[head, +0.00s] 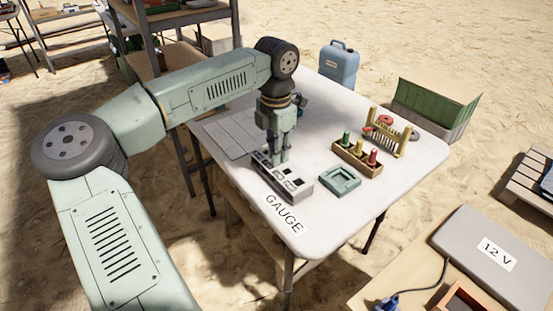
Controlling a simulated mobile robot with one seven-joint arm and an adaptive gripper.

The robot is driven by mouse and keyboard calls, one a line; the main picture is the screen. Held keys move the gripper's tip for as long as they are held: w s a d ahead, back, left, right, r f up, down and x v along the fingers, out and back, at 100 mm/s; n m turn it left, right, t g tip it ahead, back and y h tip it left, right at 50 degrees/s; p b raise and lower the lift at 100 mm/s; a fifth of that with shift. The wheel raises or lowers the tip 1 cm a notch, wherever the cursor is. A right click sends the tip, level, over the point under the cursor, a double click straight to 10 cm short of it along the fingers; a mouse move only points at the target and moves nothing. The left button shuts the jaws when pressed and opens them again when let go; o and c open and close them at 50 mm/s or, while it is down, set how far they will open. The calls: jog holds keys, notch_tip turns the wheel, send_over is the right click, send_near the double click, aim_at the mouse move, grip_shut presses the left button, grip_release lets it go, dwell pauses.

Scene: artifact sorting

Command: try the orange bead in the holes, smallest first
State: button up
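The gauge (297,187), a grey block with dark square holes in its top, lies at the table's near edge behind the printed word GAUGE. My gripper (279,160) points straight down over the gauge's left part, its fingertips at or just above the top. The fingers look close together, but whether they are shut or hold something is too small to tell. I cannot make out the orange bead; it may be hidden at the fingertips. The holes under the gripper are partly hidden.
Right of the gauge are a teal square tray (354,182), a wooden holder (344,154) with green, yellow and red pegs, and a yellow rack (387,140) with a red round thing (385,120) behind it. A grey panel (225,136) lies left. The white table (322,215) is clear in front.

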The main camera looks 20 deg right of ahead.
grip_shut()
jog(key=shift+r, duration=0.2)
jog(key=shift+r+p, duration=1.95)
jog(key=shift+r, duration=0.9)
jog(key=shift+d, duration=0.1)
